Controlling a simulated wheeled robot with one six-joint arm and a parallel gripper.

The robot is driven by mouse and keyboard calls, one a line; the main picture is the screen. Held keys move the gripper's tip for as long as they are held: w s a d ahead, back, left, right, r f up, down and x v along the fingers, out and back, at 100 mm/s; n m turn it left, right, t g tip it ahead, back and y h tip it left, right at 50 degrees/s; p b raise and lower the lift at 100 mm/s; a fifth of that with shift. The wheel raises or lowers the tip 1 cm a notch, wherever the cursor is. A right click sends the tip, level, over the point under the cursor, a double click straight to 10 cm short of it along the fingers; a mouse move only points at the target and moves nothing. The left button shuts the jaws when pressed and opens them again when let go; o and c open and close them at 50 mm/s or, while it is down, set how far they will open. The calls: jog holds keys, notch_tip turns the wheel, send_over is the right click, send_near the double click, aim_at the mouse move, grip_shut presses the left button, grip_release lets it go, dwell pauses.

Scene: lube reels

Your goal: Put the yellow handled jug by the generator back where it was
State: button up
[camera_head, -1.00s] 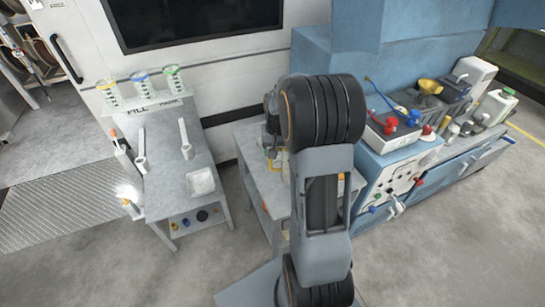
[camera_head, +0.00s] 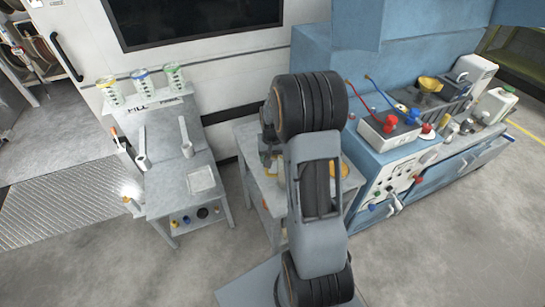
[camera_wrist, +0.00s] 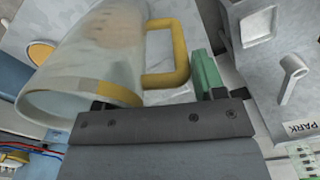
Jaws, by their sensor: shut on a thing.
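The jug (camera_wrist: 90,60) is see-through, with a yellow handle (camera_wrist: 180,55) and a yellow band near its wide mouth. It fills the left half of the wrist view and lies slantwise in that picture. My gripper (camera_wrist: 152,90) is shut on the jug; a green finger pad shows just right of the handle, and the other finger is mostly hidden by the jug. I cannot tell whether the jug touches the table.
An orange-yellow round thing (camera_wrist: 40,52) lies beyond the jug. A blue bench (camera_head: 375,165) with a cabled box (camera_head: 388,132), a yellow funnel (camera_head: 428,84) and bottles is on the right.

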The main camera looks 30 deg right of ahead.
jog(key=o, duration=1.5)
notch_tip(320, 180, up, 12)
jog(key=s+a+r+n+t, duration=0.2)
jog(key=s+a, duration=0.5)
jog(key=s, duration=0.1)
jog(key=s+a+r+n+t, duration=0.2)
jog(key=s+a+r+n, duration=0.1)
jog(key=s+a, duration=0.4)
jog(key=shift+s+a+n+t+b, duration=0.2)
jog(key=shift+s+n+t+b, duration=0.1)
jog(key=shift+s+b, duration=0.15)
jog(key=shift+r, duration=0.1)
